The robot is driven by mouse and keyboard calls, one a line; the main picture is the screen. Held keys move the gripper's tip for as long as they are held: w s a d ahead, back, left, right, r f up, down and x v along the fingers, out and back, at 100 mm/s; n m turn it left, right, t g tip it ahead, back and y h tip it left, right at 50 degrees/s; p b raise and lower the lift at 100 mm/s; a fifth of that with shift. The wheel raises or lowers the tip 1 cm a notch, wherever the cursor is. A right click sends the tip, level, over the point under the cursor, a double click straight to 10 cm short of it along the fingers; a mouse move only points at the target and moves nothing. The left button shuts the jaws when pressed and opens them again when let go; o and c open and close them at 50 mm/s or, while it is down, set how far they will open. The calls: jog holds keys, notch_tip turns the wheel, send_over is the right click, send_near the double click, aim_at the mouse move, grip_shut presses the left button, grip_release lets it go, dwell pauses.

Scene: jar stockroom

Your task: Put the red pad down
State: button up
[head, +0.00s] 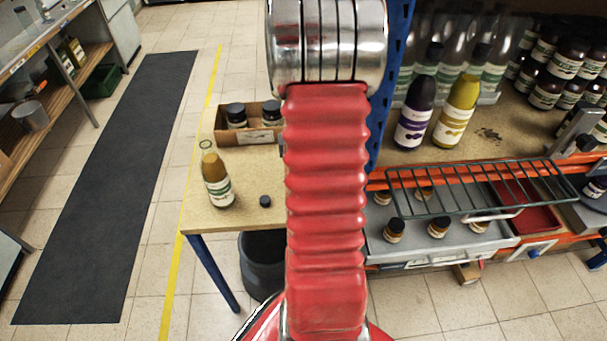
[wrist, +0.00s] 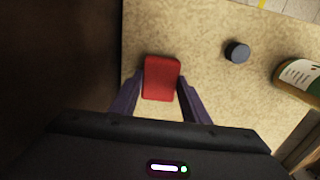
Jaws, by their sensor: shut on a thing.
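The red pad (wrist: 161,78) is a small, flat red block with rounded corners, seen in the wrist view. My gripper (wrist: 159,82) is shut on it, with one dark purple finger at each side. Below it is the speckled tan tabletop (wrist: 210,82), which also shows in the head view (head: 245,175). I cannot tell whether the pad touches the tabletop or is held just above it. In the head view my red arm hides the gripper and the pad.
A small dark cap (wrist: 237,51) and a lying-looking bottle (wrist: 300,75) are right of the pad in the wrist view. In the head view the bottle (head: 216,182) stands upright near the cap (head: 265,201). A cardboard box (head: 247,136) holds jars at the table's back.

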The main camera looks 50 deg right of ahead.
jog(key=shift+f, duration=0.1)
jog(key=o, duration=0.9)
jog(key=shift+o, duration=0.2)
notch_tip(320, 180, up, 12)
jog(key=shift+w+a, duration=0.1)
dwell(0.8)
